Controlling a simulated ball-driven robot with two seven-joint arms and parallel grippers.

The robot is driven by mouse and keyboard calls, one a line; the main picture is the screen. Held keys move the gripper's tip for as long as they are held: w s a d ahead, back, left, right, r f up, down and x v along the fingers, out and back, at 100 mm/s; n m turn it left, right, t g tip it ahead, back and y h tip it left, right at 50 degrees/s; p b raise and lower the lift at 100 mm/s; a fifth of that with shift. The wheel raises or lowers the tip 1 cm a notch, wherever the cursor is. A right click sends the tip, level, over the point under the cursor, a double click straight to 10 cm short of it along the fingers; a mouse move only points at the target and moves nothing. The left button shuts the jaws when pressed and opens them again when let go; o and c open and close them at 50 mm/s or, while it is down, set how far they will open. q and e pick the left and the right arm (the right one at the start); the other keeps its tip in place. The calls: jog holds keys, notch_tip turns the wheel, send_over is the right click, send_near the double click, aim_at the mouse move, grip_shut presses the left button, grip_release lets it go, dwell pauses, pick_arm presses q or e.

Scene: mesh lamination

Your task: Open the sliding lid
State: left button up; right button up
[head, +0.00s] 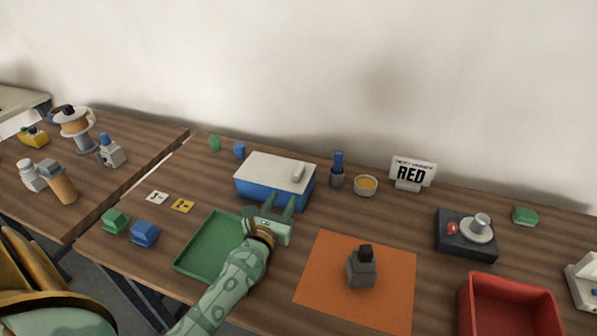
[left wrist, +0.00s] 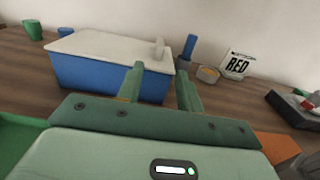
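A blue box (head: 262,194) with a white sliding lid (head: 268,167) stands at the back middle of the table. The lid covers the box top and has a light raised handle (head: 298,173) near its right end. In the left wrist view the lid (left wrist: 105,46) and its handle (left wrist: 158,48) lie beyond the fingers. My left gripper (head: 280,203) is open and empty, just in front of the box's right part. Its two fingers (left wrist: 160,88) point toward the box's right end. My right gripper is in neither view.
A green tray (head: 188,262) lies under my left arm. An orange mat (head: 330,250) with a dark grey block (head: 361,270) is to the right. A blue-topped bottle (head: 338,170), an amber-filled bowl (head: 365,186) and a RED sign (head: 412,174) stand right of the box.

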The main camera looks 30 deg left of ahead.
aim_at(295, 178)
pick_arm(q)
jog(key=b+x, duration=0.2)
jog(key=x, duration=0.9)
jog(key=shift+w+f, duration=0.1)
jog(key=shift+w, duration=0.05)
jog(key=shift+w+a, duration=0.1)
jog(key=shift+w, duration=0.4)
grip_shut()
